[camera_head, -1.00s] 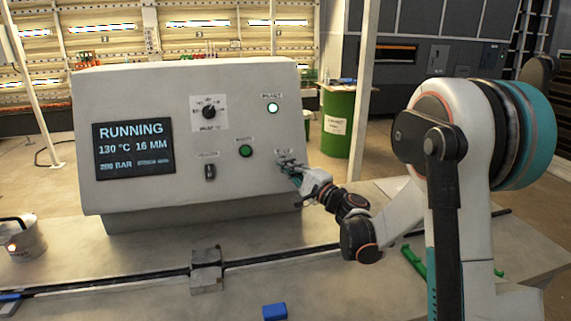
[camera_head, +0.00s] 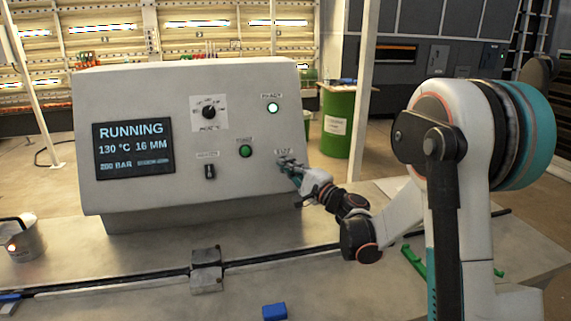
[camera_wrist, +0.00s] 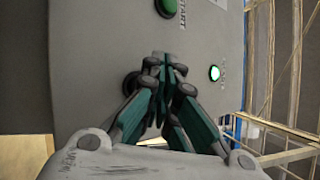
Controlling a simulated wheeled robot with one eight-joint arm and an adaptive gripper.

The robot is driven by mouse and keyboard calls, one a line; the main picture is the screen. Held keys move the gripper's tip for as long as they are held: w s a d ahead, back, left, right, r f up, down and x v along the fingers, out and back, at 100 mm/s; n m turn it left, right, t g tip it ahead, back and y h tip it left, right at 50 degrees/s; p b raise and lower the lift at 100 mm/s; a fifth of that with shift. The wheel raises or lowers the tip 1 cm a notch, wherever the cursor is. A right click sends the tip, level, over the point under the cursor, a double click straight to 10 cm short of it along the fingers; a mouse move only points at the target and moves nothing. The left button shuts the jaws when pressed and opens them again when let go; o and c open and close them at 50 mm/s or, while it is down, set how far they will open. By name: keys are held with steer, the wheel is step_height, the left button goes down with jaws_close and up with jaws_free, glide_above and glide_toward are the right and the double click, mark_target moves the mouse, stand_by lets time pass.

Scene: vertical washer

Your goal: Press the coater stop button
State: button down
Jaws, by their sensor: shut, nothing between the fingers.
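The control panel (camera_head: 245,85) has a screen (camera_head: 134,149) reading RUNNING, 130 °C and 16 MM. My gripper (camera_head: 287,163) is shut and empty, with its fingertips at the panel's lower right, just under the stop label (camera_head: 283,153). In the wrist view the closed fingertips (camera_wrist: 164,62) point at the panel face. A dark round part (camera_wrist: 130,82) beside the left finger looks like the stop button, partly hidden by that finger. In the head view my gripper covers the button. I cannot tell whether the fingertips touch it.
A green start button (camera_head: 245,151) sits left of my gripper; it also shows in the wrist view (camera_wrist: 166,7). A lit ready lamp (camera_head: 272,108) is above. A rotary knob (camera_head: 208,112) and a black switch (camera_head: 210,172) are further left. A blue block (camera_head: 274,312) lies in front.

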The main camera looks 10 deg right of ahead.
steer(key=shift+w+f, duration=0.15)
steer(key=shift+w, duration=0.15)
steer(key=shift+w+f+b, duration=0.25)
steer(key=shift+w+b, duration=0.2)
steer(key=shift+w, duration=0.05)
stand_by(0.9)
steer(key=shift+s, duration=0.1)
steer(key=shift+s+r, duration=0.4)
steer(key=shift+s, duration=0.35)
steer(key=shift+s+r+p, duration=0.25)
steer(key=shift+s+r, duration=0.15)
steer(key=shift+s, duration=0.35)
steer(key=shift+s+r+p, duration=0.2)
steer(key=shift+s+r, duration=0.15)
steer(key=shift+s, duration=0.4)
steer(key=shift+s+r+p, duration=0.25)
steer(key=shift+s+r, duration=0.15)
steer(key=shift+s, duration=0.35)
